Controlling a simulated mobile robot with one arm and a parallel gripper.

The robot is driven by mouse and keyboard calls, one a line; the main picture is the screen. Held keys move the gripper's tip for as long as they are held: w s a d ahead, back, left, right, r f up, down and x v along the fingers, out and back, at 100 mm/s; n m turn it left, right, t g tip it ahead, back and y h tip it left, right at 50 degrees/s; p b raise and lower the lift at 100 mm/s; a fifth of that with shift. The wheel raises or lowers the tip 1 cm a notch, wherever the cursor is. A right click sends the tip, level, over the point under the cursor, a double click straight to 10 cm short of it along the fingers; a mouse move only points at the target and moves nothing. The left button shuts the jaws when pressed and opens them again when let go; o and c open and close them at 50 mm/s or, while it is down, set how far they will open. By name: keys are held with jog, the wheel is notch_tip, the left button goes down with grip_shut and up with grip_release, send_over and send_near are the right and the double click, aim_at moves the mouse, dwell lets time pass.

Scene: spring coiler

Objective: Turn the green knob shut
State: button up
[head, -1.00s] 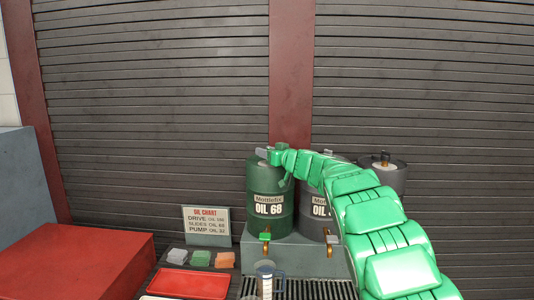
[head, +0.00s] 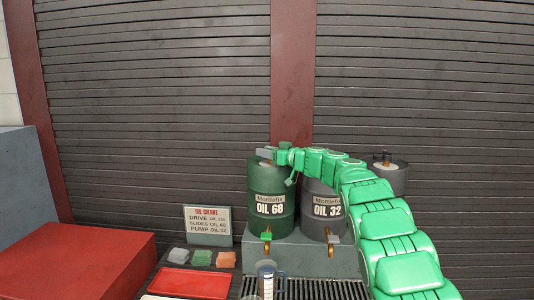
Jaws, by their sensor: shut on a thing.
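A dark green drum (head: 270,222) labelled OIL 68 stands upright on a grey stand. A small tap with a green handle (head: 266,236) sits low on its front. My gripper (head: 264,154) is at the top of this drum, its grey fingers pointing left over the lid. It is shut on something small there. The held part is mostly hidden by the fingers, and I cannot make out its colour or how far it is turned. The gripper is well above the green-handled tap and apart from it.
A grey drum labelled OIL 32 (head: 325,225) stands to the right, another dark drum (head: 392,180) behind my arm. A measuring jug (head: 266,281) stands below the green drum's tap. An oil chart (head: 208,226), several coloured cloths and a red tray (head: 195,284) are at left.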

jog(key=o, duration=1)
jog(key=shift+s+d, duration=0.1)
jog(key=shift+v, duration=3.7)
jog(key=shift+f, duration=0.1)
